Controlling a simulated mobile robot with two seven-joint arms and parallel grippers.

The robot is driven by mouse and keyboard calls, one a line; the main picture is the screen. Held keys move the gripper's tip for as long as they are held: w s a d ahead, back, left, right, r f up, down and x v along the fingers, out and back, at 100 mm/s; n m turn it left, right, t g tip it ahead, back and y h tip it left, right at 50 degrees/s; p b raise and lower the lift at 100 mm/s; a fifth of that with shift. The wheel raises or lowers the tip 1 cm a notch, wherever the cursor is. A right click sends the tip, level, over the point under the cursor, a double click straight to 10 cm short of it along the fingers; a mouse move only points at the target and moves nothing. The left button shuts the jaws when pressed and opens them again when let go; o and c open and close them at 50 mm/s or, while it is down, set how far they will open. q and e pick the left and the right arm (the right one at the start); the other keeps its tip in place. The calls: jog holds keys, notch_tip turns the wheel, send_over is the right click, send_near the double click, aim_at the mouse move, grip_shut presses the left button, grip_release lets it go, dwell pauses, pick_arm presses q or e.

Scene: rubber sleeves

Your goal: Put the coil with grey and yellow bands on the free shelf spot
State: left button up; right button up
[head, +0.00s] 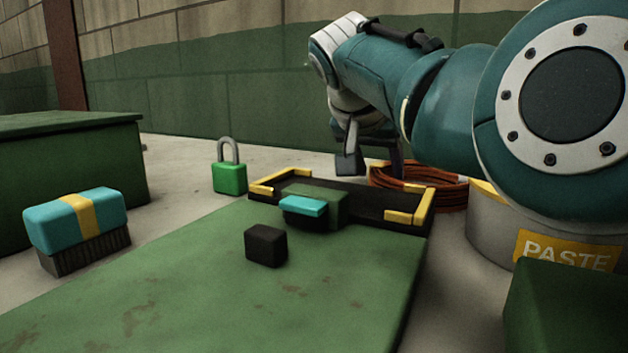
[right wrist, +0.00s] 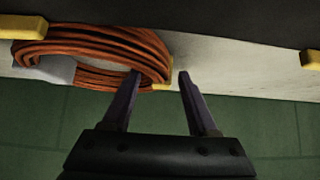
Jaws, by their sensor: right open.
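An orange-brown coil (head: 447,190) lies on the pale floor behind a black yellow-cornered rack. A yellow band shows on it. In the right wrist view the coil (right wrist: 95,45) shows a yellow patch at its right edge and a grey patch at its left. My right gripper (head: 368,162) is at the coil's left side, partly hidden by its own arm. In the right wrist view its fingers (right wrist: 159,76) are apart, with the left fingertip overlapping the coil's edge. Whether they touch is unclear. No free shelf spot can be clearly made out. My left gripper is out of view.
The black rack (head: 376,209) edges a green surface (head: 200,290). A green-and-teal item (head: 325,205) and a dark block (head: 266,246) are there. A green padlock (head: 229,178), a teal brush (head: 75,225) and a paste tin (head: 492,225) stand around. Green boxes are at left and right.

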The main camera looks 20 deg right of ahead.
grip_shut()
dwell(0.3)
dwell(1.0)
jog(key=shift+r, duration=0.15)
